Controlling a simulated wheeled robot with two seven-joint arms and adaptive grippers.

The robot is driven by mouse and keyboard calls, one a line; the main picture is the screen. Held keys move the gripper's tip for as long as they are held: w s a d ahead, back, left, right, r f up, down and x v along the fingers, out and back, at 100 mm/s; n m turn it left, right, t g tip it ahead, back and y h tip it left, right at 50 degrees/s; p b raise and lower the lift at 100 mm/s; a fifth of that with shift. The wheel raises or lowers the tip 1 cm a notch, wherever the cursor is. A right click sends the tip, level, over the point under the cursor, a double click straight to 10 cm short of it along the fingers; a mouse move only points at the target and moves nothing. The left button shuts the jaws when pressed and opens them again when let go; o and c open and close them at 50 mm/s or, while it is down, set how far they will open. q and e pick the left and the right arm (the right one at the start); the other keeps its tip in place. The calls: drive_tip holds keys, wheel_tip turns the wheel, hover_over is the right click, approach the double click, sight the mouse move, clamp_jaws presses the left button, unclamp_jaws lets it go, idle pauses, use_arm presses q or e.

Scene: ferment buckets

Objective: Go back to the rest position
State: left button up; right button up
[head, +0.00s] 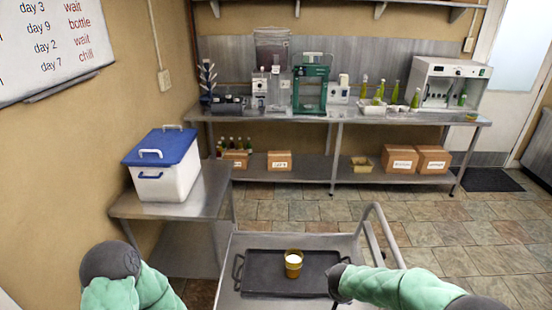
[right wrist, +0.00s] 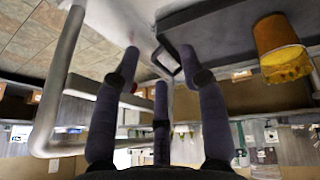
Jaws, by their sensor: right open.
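A yellow cup (head: 293,264) with pale contents stands upright on the dark tray (head: 265,288), which lies on a metal cart (head: 285,242). My right gripper (head: 337,292) is over the right end of the tray, to the right of the cup and apart from it. In the right wrist view, its fingers (right wrist: 160,65) are spread and empty, and the cup (right wrist: 281,45) shows tilted at the upper right. My left arm (head: 125,280) enters at the bottom left, but its gripper cannot be made out.
The cart's handle rail (head: 384,236) rises on the right, close to my right arm. A white bucket with a blue lid (head: 165,165) stands on a side table (head: 190,208) at the left. A long bench (head: 370,119) with equipment and bottles runs along the back. Tiled floor (head: 450,240) is clear at the right.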

use_arm(q)
drive_tip(key=s+d+f+n+g+h+b, duration=0.1)
drive_tip(key=s+d+f, duration=0.3)
drive_tip(key=s, duration=0.4)
drive_tip(key=shift+f+g+h+b, duration=0.15)
drive_tip(key=shift+g+h+b, duration=0.3)
drive_tip(key=shift+b, duration=0.25)
use_arm(e)
drive_tip(key=s+a+f+m+g+y, duration=0.1)
drive_tip(key=s+a+f, duration=0.4)
drive_tip(key=s+f, duration=0.5)
drive_tip(key=s+a+f+m+g+y, duration=0.1)
drive_tip(key=s+a+f+g+y, duration=0.2)
drive_tip(key=s+f, duration=0.7)
drive_tip(key=shift+s+a+f+m+y, duration=0.35)
drive_tip(key=shift+s+a+y, duration=1)
drive_tip(key=shift+s, duration=0.45)
drive_tip(key=shift+a, duration=0.1)
